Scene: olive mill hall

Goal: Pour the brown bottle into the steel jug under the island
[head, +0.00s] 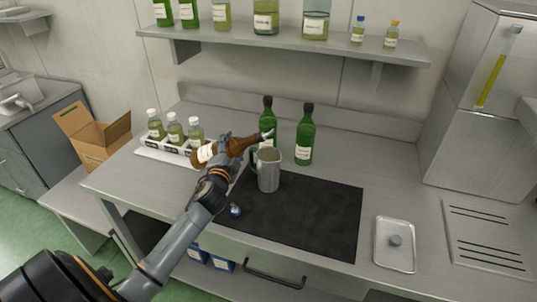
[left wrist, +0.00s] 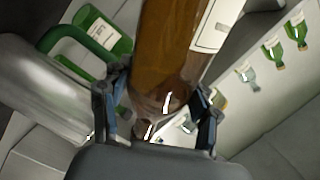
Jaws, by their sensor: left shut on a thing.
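The brown bottle (head: 239,145) has a pale label and lies tilted almost level, with its neck pointing right and its mouth above the jug. My left gripper (head: 221,167) is shut on it. In the left wrist view the brown bottle (left wrist: 170,50) sits between the fingers of my left gripper (left wrist: 158,112). The steel jug (head: 269,172) stands upright on the dark mat, just right of the gripper, and shows at the left of the wrist view (left wrist: 40,90). Its green handle faces left. I cannot make out a stream of liquid. My right gripper is not in view.
Two green bottles (head: 304,140) stand close behind the jug. A white rack (head: 150,153) of small bottles is at the left. A shelf (head: 290,42) with bottles hangs above. The mat's right part is clear.

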